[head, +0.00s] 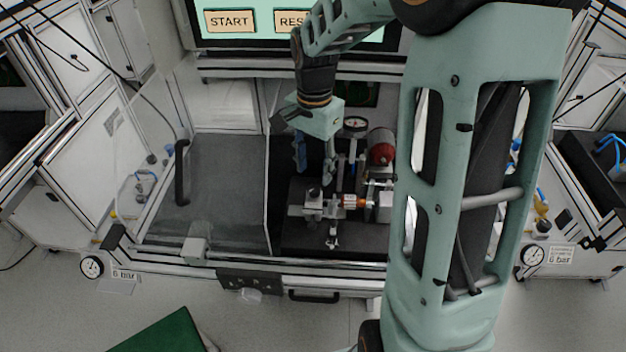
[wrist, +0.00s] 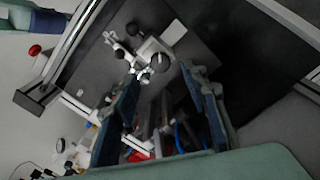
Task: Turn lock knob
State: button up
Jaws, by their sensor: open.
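A black round knob (head: 314,192) stands on a light metal block of the test fixture (head: 312,209) inside the bench. In the wrist view this knob (wrist: 160,62) shows between and just beyond my fingertips. No label tells which one is the lock knob. My gripper (head: 314,168) points down above the fixture, behind the knob in the head view. Its two blue-padded fingers are apart and empty in the wrist view (wrist: 162,73); I see no contact with the knob.
A pressure gauge (head: 355,124) and a red cylinder (head: 381,147) stand close right of my gripper. A clear panel edge (head: 269,200) runs left of the fixture. A START screen (head: 230,21) is behind. The grey floor left of the panel (head: 225,180) is clear.

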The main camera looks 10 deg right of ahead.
aim_at(314, 188)
jog(key=shift+f, duration=2.8)
grip_shut()
